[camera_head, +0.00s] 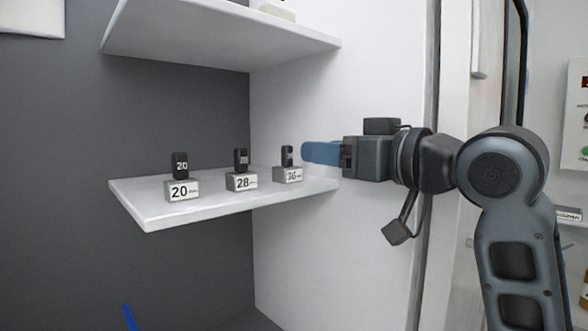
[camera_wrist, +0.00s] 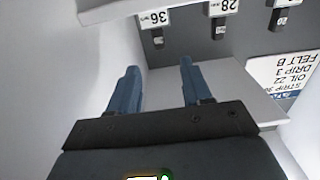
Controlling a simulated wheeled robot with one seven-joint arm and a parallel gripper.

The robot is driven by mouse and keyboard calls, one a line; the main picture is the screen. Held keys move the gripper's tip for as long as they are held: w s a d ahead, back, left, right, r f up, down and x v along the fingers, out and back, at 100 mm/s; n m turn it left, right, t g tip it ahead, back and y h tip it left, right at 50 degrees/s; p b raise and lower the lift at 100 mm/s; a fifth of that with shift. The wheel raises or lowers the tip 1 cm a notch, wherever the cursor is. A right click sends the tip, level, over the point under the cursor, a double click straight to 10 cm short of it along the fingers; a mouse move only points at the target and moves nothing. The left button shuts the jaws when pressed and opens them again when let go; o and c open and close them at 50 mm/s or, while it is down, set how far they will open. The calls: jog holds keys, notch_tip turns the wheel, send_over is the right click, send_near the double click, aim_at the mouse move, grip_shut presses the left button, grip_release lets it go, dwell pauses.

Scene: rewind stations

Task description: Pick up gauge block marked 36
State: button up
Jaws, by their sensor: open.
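The gauge block marked 36 (camera_head: 287,156) is a small dark upright block on a grey stand labelled 36 (camera_head: 288,176), at the right end of the lower shelf in the head view. My gripper (camera_head: 306,152) points left at about the block's height, with its blue fingers just right of it in the picture; the gap in depth is hard to judge. In the wrist view the scene is upside down, and the block (camera_wrist: 157,38) shows beyond my gripper's open, empty fingers (camera_wrist: 159,65), near the 36 label.
Similar blocks marked 28 (camera_head: 241,160) and 20 (camera_head: 181,165) stand on labelled stands to the left on the white shelf (camera_head: 150,215). An upper shelf (camera_head: 215,38) overhangs them. A white side wall (camera_head: 300,250) is behind my gripper.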

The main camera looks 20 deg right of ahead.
aim_at(290, 147)
jog(key=p+x, duration=0.1)
jog(key=x, duration=0.6)
jog(key=shift+w+p, duration=0.15)
jog(key=shift+p, duration=0.2)
jog(key=shift+c, duration=0.3)
grip_shut()
jog(key=shift+r, duration=0.1)
